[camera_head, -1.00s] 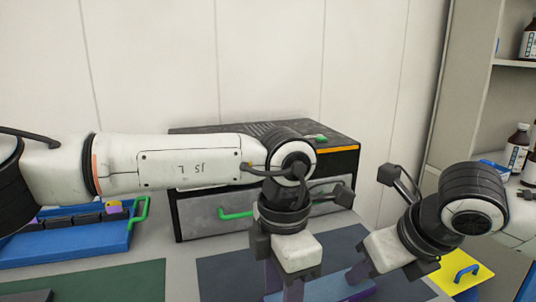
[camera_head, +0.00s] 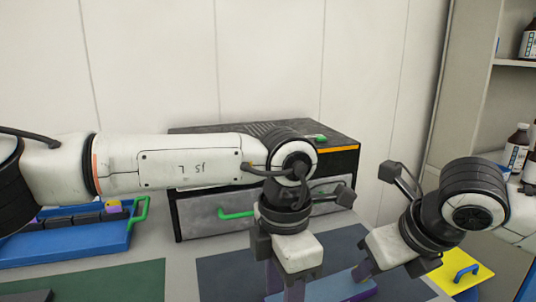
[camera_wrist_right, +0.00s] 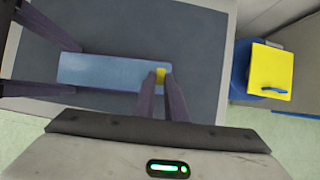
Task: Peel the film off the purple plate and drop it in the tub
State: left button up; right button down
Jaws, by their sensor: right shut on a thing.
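The plate (camera_wrist_right: 105,72) lies flat on a dark mat, its top covered by light blue film; it also shows in the head view (camera_head: 332,287). A yellow tab (camera_wrist_right: 161,75) sits at its right end. My right gripper (camera_wrist_right: 166,74) is shut on this tab, close to the plate; it shows in the head view (camera_head: 364,270). My left gripper (camera_wrist_right: 78,68) has its fingers apart on either side of the plate's left end; whether they press on it is unclear. A blue tub (camera_wrist_right: 239,75) is to the right, partly hidden by a yellow lid (camera_wrist_right: 270,68) with a blue handle.
A dark mat (camera_head: 222,277) lies under the plate. A grey box with a green handle (camera_head: 235,214) stands behind my left arm. A blue tray (camera_head: 75,240) and a green mat (camera_head: 110,280) are at left. Shelves with brown bottles (camera_head: 516,146) stand at right.

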pick_arm(q)
jog(key=shift+s+f, duration=0.15)
jog(key=shift+f, duration=0.1)
jog(key=o, duration=1.2)
jog(key=shift+r, duration=0.1)
pick_arm(e)
jog(key=shift+r, duration=0.1)
pick_arm(q)
jog(key=shift+a, duration=0.1)
